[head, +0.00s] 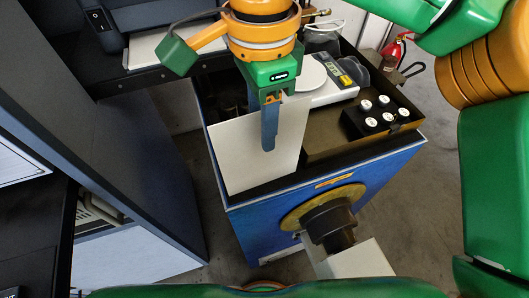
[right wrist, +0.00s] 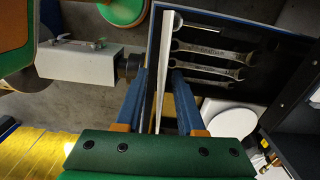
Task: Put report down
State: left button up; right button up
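The report is a white sheet (head: 238,150) in the head view, above the front-left of the blue cabinet's top tray. It shows edge-on as a thin white strip (right wrist: 164,50) in the right wrist view. My right gripper (head: 270,125) points down over the sheet, one blue finger across its near face. In the right wrist view its fingers (right wrist: 163,75) lie close on both sides of the sheet and appear shut on it. Whether the sheet's lower edge touches the cabinet cannot be told. My left gripper is not in view.
The blue cabinet (head: 250,232) carries a dark tray with a white round scale plate (head: 311,74) and several white-topped weights (head: 371,122). Several wrenches (right wrist: 205,50) lie in the tray. A dark spindle (head: 330,224) projects from the cabinet front. A printer (head: 150,14) stands upper left; a fire extinguisher (head: 393,50) stands behind.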

jog(key=shift+w+f, duration=0.15)
jog(key=shift+f, duration=0.75)
grip_shut()
dwell(0.7)
